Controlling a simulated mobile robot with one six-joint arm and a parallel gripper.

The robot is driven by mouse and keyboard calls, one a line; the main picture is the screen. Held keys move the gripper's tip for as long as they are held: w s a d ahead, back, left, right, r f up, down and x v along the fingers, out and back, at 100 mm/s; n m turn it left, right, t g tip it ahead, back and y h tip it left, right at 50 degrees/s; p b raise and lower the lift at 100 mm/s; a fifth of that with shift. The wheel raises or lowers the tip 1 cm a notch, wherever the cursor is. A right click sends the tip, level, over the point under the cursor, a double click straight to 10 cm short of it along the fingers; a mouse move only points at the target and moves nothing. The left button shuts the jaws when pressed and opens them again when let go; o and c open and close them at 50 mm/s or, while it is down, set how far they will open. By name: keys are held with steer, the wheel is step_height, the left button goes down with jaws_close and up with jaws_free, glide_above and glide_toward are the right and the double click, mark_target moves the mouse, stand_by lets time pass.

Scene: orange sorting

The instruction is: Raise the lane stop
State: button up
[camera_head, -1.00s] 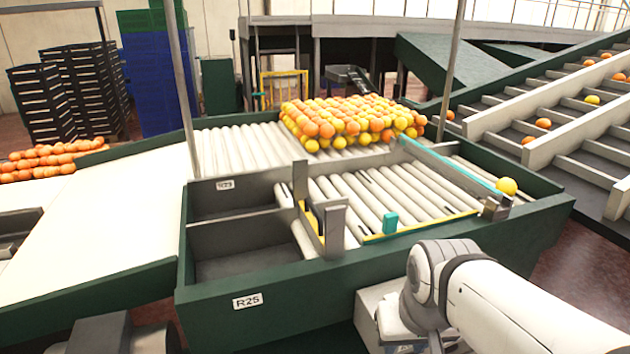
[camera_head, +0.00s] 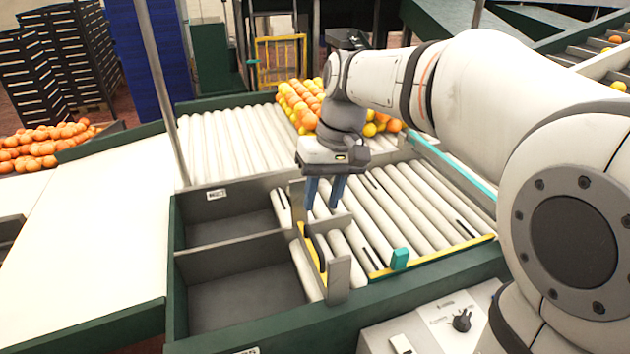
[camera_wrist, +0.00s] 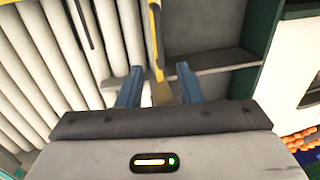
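A low plate with a yellow edge and dark markings (camera_head: 314,252) stands between two grey posts at the left end of the roller lane (camera_head: 400,205); it looks like the lane stop. It is down near the rollers. My gripper (camera_head: 323,206) points downward above the plate's far end, close to the far grey post (camera_head: 297,198). Its two blue fingers are apart, with nothing seen held. In the wrist view the yellow edge (camera_wrist: 154,45) runs up between the open fingers (camera_wrist: 159,71). Whether a finger touches it I cannot tell.
Two grey compartments (camera_head: 207,247) lie left of the plate. A yellow rail with a teal block (camera_head: 400,258) runs along the lane's near side. A pile of oranges and yellow fruit (camera_head: 298,98) sits behind my gripper. A control box with a knob (camera_head: 461,321) stands in front.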

mark_target(313, 235)
steer(key=f, duration=0.3)
steer(key=a+f, duration=0.1)
steer(key=f, duration=0.3)
steer(key=shift+s+a+f+p, duration=0.1)
steer(key=shift+s+a+p, duration=0.1)
steer(key=shift+p, duration=0.2)
steer(key=shift+c, duration=0.5)
jaws_close()
